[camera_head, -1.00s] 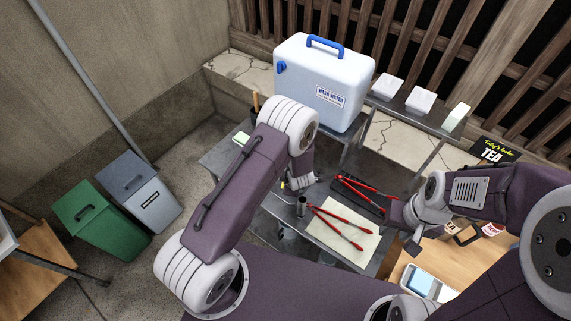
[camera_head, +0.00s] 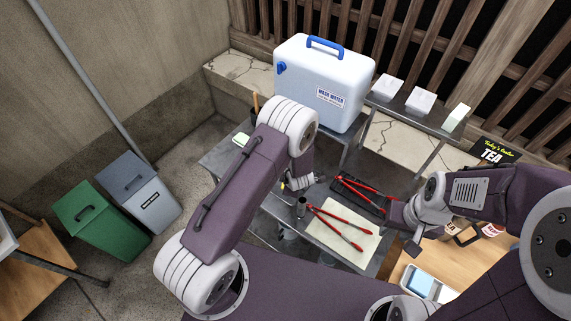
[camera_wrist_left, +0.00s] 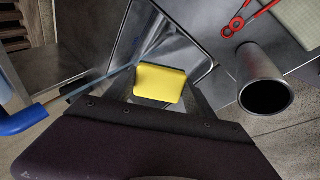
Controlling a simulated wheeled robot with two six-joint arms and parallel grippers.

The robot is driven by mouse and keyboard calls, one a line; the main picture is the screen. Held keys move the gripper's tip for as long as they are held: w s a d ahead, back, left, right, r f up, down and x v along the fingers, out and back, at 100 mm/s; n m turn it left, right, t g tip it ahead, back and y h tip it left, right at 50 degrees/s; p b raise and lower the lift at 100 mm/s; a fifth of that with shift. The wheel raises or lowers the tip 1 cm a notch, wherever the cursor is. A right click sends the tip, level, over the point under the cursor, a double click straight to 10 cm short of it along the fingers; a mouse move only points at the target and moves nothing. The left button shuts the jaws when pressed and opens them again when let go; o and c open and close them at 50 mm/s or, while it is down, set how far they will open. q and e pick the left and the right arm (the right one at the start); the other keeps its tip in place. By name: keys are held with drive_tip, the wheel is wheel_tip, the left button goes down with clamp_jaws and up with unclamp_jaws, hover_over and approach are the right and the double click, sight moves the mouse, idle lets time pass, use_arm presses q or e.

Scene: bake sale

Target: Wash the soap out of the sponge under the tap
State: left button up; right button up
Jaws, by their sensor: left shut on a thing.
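The yellow sponge (camera_wrist_left: 160,83) is between my left gripper's jaws (camera_wrist_left: 160,96) in the left wrist view, over a metal basin (camera_wrist_left: 150,40). The blue tap (camera_wrist_left: 22,119) shows at the left edge. A thin bluish streak, looking like water, runs from it toward the sponge. In the head view, the white wash water container (camera_head: 318,85) has its blue tap (camera_head: 281,68) at its left side. My left gripper (camera_head: 297,184) is mostly hidden behind my arm. My right gripper (camera_head: 412,240) is at the right, above the table; its jaws are unclear.
A metal cup (camera_head: 301,208) and red-handled tongs (camera_head: 340,228) are near my left gripper; the tongs lie on a pale board (camera_head: 358,245). More red tongs lie on a dark tray (camera_head: 345,190). White boxes (camera_head: 420,102) stand on the back shelf. Bins (camera_head: 140,190) stand at left.

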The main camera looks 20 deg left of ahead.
use_arm(q)
drive_tip(key=shift+r, duration=0.1)
drive_tip(key=s+d+r+p, duration=0.1)
drive_tip(key=s+d+r, duration=0.1)
drive_tip(key=s+r, duration=0.2)
drive_tip(key=shift+s+p, duration=0.25)
drive_tip(key=shift+p, duration=0.05)
drive_tip(key=shift+d+f, duration=0.1)
idle(0.3)
